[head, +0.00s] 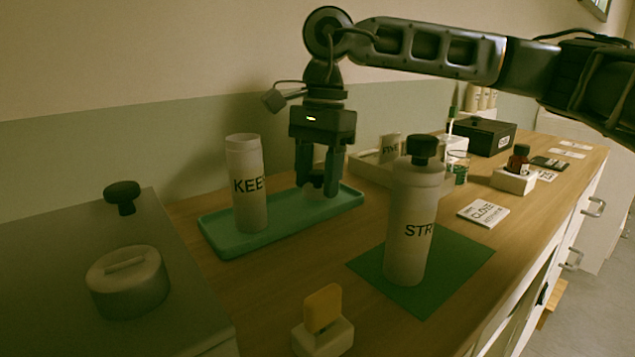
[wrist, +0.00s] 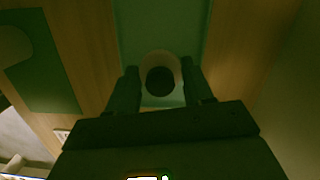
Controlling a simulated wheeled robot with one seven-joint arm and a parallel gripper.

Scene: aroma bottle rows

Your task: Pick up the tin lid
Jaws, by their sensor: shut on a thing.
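My gripper (head: 316,178) points straight down over the right half of the green tray (head: 275,238). Its fingers are closed on a small round pale piece with a dark round top, which looks like the tin lid (head: 320,191). In the wrist view the tin lid (wrist: 147,62) sits between the fingertips of my gripper (wrist: 162,82), its dark centre facing the camera. It is low, at or just above the tray; I cannot tell whether it touches. The fingers hide part of it.
A tall white bottle marked KEE (head: 248,190) stands on the tray, left of my gripper. A capped bottle marked STR (head: 412,225) stands on a green mat (head: 455,260) in front. A yellow block in a white holder (head: 322,335) is nearest. A shallow box (head: 368,168) stands behind.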

